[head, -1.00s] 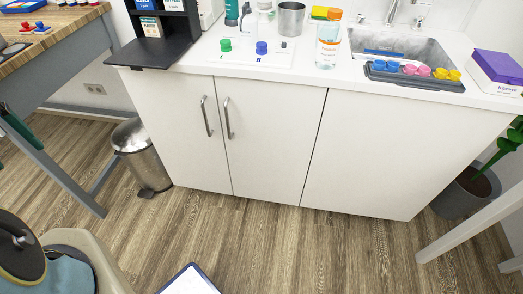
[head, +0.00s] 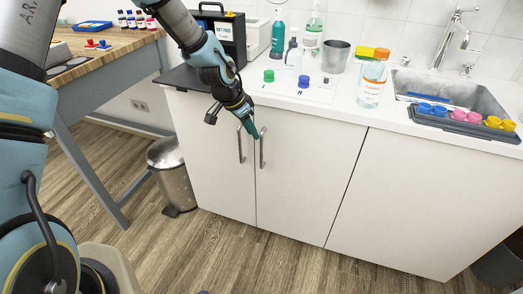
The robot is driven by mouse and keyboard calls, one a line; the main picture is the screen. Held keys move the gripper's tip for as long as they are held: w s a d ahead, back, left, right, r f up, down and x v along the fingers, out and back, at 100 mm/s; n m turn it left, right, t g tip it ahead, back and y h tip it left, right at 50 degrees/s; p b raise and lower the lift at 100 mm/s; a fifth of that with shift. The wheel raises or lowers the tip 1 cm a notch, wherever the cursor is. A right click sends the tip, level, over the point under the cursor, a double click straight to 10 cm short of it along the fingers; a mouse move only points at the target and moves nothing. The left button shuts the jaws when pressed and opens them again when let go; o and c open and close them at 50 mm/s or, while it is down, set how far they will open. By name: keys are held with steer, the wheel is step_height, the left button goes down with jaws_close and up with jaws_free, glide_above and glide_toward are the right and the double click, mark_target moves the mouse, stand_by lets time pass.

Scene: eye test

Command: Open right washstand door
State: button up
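The white washstand has two handled doors, both closed. The right door (head: 305,180) carries a vertical grey bar handle (head: 262,150) near its left edge. The left door (head: 210,160) has a matching handle (head: 240,146) beside it, across the seam. My gripper (head: 255,134) points down in front of the doors, at the upper ends of the two handles. Its teal fingertips overlap the area near the right handle's top. I cannot tell whether they touch the handle or how far apart they are.
A plain white panel (head: 410,200) lies to the right of the doors. The countertop (head: 390,118) above holds bottles, a metal cup (head: 335,57) and a sink (head: 455,95). A metal bin (head: 172,175) stands left of the cabinet. The floor before the doors (head: 270,255) looks clear.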

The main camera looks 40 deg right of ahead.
steer(key=p, duration=0.2)
glide_above(261, 166)
steer(key=f, duration=0.9)
steer(key=shift+w+d+f, duration=0.25)
steer(key=shift+f, duration=0.15)
steer(key=shift+c, duration=0.3)
jaws_close()
